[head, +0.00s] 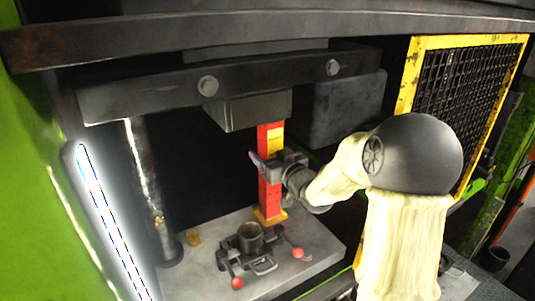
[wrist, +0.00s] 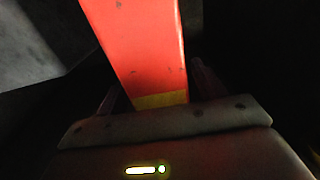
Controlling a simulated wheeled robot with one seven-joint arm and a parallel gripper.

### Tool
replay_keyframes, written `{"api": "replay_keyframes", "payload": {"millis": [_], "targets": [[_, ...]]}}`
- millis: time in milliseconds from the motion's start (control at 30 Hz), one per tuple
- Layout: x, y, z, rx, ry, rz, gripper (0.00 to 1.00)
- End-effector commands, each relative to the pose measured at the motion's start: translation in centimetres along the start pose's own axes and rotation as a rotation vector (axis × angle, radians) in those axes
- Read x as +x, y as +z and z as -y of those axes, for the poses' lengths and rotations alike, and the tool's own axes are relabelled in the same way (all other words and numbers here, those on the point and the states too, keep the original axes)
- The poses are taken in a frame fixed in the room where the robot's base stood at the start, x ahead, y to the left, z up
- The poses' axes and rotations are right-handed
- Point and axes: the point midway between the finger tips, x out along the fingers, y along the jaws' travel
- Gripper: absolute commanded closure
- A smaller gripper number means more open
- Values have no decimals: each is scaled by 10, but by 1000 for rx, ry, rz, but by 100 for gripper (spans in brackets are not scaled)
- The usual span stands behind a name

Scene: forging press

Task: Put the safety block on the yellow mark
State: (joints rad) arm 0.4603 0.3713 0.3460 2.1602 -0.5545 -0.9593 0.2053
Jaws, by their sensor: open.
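The safety block (head: 265,196) is a tall red post with a yellow panel near its top. It stands upright on the press bed (head: 205,262), beneath the ram (head: 250,110), its top close to or touching the ram's underside; I cannot tell which. Yellow-orange (head: 271,217) shows at its foot; I cannot tell whether this is the mark or the block's base. My gripper (head: 268,162) is open with its fingers on either side of the block's middle. In the wrist view, the red block (wrist: 145,50) stands between the fingers, with a yellow band near the palm.
On the bed in front of the block is a dark round cup-like die (head: 250,238) with clamps and red-knobbed handles (head: 297,253). A shiny column (head: 150,190) and a bright light strip (head: 108,220) stand at left. A yellow-framed mesh guard (head: 465,95) is at right.

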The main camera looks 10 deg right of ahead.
Motion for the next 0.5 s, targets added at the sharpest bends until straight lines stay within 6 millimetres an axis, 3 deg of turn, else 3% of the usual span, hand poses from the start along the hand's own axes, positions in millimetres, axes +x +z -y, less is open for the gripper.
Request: {"api": "replay_keyframes", "payload": {"millis": [500], "targets": [[-89, 2, -1, -3, 4, -1, 31]]}}
